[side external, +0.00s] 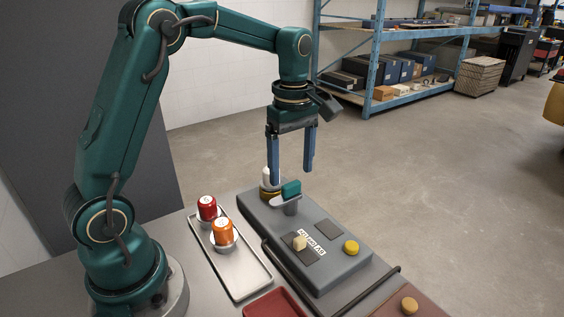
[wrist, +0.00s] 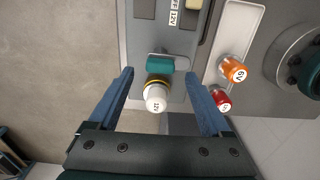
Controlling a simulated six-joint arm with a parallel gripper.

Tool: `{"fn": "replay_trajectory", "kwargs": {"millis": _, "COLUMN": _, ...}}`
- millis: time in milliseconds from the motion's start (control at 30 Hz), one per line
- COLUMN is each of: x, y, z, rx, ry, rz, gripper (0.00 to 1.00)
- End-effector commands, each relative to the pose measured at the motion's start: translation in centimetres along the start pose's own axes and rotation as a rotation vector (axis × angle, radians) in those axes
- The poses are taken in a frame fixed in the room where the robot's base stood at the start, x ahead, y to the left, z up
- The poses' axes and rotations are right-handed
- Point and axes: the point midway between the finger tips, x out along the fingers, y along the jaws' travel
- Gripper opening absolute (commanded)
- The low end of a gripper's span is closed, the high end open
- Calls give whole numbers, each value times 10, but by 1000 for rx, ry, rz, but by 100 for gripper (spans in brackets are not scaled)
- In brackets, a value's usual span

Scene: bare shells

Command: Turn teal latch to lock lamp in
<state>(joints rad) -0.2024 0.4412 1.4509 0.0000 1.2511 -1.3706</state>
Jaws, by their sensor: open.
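The teal latch (side external: 291,188) sits on a grey post at the far end of the grey panel box (side external: 318,270). In the wrist view the latch (wrist: 168,64) lies crosswise just beyond the lamp. The white lamp (side external: 266,175) stands upright in its seat beside the latch; in the wrist view it (wrist: 156,98) shows a 12V mark and a yellow band. Whether the latch overlaps the lamp's base is unclear. My gripper (side external: 290,176) is open and empty, pointing down above this end of the box. In the wrist view its fingers (wrist: 158,74) appear on either side of latch and lamp.
A metal tray (side external: 245,274) left of the box holds a red lamp (side external: 207,207) and an orange lamp (side external: 222,232). The box bears a cream switch (side external: 300,242) and a yellow button (side external: 351,247).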

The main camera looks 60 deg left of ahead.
Motion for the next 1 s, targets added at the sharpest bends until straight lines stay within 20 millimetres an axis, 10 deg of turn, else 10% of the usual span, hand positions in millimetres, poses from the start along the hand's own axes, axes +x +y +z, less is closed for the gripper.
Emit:
{"fn": "replay_trajectory", "kwargs": {"millis": 567, "x": 34, "y": 0, "z": 0, "rx": 2, "ry": 0, "rz": 2, "gripper": 82}}
{"fn": "replay_trajectory", "kwargs": {"millis": 800, "x": 34, "y": 0, "z": 0, "rx": 3, "ry": 0, "rz": 2, "gripper": 0}}
{"fn": "replay_trajectory", "kwargs": {"millis": 1000, "x": 34, "y": 0, "z": 0, "rx": 12, "ry": 0, "rz": 1, "gripper": 0}}
